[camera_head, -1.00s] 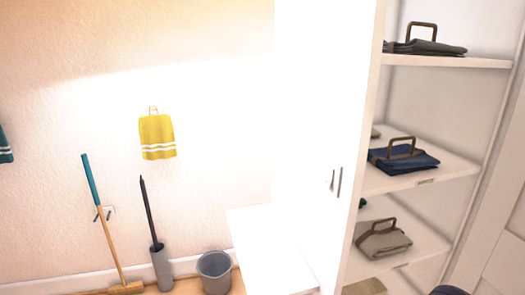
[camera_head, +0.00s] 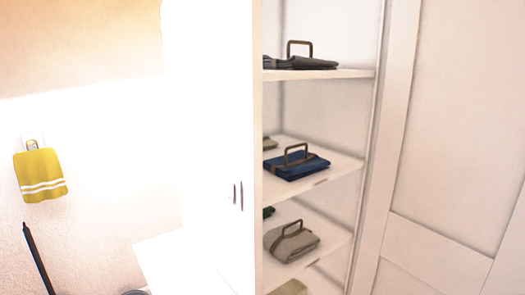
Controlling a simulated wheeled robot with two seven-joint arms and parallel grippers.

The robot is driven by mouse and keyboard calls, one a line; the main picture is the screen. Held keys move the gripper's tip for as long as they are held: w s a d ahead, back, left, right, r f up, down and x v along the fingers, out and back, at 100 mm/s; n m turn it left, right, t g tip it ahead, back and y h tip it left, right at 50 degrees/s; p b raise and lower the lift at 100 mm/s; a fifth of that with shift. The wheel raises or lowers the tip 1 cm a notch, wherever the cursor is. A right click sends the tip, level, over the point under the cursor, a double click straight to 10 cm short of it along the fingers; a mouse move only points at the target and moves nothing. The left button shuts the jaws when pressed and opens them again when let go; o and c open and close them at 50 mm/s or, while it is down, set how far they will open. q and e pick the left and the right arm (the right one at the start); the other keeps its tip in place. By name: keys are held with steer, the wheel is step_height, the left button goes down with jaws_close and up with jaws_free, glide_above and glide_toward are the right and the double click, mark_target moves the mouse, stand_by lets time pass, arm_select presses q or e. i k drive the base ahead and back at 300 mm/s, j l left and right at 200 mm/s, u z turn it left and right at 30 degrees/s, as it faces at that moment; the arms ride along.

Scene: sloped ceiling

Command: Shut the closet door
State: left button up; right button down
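The closet shows in the head view as an open bay of white shelves (camera_head: 330,178) holding folded cloths. A white panelled door (camera_head: 455,120) stands at the right edge of the bay and leaves the shelves uncovered; it looks like the closet door, swung open. Its right side and lower end run out of the picture, and I see no handle on it. Left of the bay is a bright, overexposed white front (camera_head: 215,120) with two small dark upright handles (camera_head: 237,196). Neither of my grippers is in view.
A dark folded cloth (camera_head: 305,63), a blue one (camera_head: 298,168) and a grey one (camera_head: 291,243) lie on separate shelves, each with a brown loop. A low white surface (camera_head: 175,262) stands at lower left. A yellow towel (camera_head: 40,174) hangs on the wall.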

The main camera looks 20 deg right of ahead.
mark_target(445, 213)
steer(key=l+z, duration=0.1)
steer(key=z, duration=0.35)
steer(key=l+z, duration=0.1)
steer(key=z, duration=0.8)
steer(key=l+z, duration=0.15)
steer(key=z, duration=0.3)
steer(key=i, duration=0.05)
